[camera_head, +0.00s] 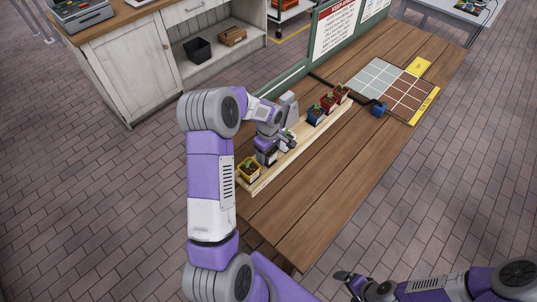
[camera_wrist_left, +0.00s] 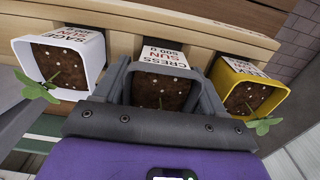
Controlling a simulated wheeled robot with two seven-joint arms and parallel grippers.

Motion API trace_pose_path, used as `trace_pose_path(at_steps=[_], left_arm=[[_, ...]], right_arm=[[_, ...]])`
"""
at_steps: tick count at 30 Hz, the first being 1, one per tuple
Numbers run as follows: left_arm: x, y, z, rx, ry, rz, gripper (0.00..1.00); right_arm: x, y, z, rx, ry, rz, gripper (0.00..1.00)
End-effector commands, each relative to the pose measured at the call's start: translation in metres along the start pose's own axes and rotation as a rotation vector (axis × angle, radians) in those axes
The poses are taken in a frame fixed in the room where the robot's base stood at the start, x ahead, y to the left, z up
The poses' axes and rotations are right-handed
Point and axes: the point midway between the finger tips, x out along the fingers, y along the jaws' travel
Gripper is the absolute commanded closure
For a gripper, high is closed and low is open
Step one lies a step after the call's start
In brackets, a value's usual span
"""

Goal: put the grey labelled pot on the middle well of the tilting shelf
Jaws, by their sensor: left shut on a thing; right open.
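My left gripper (camera_head: 267,151) reaches down over the wooden shelf (camera_head: 286,157) and is shut on the grey labelled pot (camera_head: 266,158). In the left wrist view the grey pot (camera_wrist_left: 160,92) holds soil and a small seedling, with its label, reading CRESS SUN, at the top. One finger is on each side of it. It is in line between a white pot (camera_wrist_left: 60,65) and a yellow pot (camera_wrist_left: 245,92). I cannot tell whether its base touches the shelf. My right gripper (camera_head: 347,282) is open and empty, low, away from the table.
The yellow pot (camera_head: 249,170) stands at the shelf's near end. A blue pot (camera_head: 315,116) and two red pots stand farther along. A gridded mat (camera_head: 372,78) and a small blue object (camera_head: 379,109) lie on the table (camera_head: 310,200), whose near part is clear.

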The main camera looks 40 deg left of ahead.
Motion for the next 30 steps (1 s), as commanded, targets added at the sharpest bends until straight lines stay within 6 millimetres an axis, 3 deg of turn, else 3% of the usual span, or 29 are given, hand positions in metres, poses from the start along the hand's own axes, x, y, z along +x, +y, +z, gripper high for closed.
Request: trace_pose_path(at_steps=[3,13,14,18,30], left_arm=[[0.0109,0.0006,0.0000,0.000,0.001,0.002,0.82],[0.0141,0.0010,0.0000,0.001,0.001,0.003,0.82],[0.0138,0.0002,0.0002,0.000,0.000,0.001,0.25],[0.0133,0.0002,0.0001,0.000,0.000,0.001,0.04],[0.0052,0.0007,-0.0005,-0.001,0.002,0.003,0.04]], right_arm=[[0.0008,0.0002,-0.0002,0.000,0.000,0.000,0.04],[0.0043,0.0015,-0.0003,0.000,0.000,0.000,0.04],[0.0033,0.0011,-0.0003,0.000,0.000,0.000,0.04],[0.0028,0.0010,-0.0002,0.000,0.000,0.000,0.04],[-0.0004,-0.0002,-0.0002,0.000,0.000,0.000,0.04]])
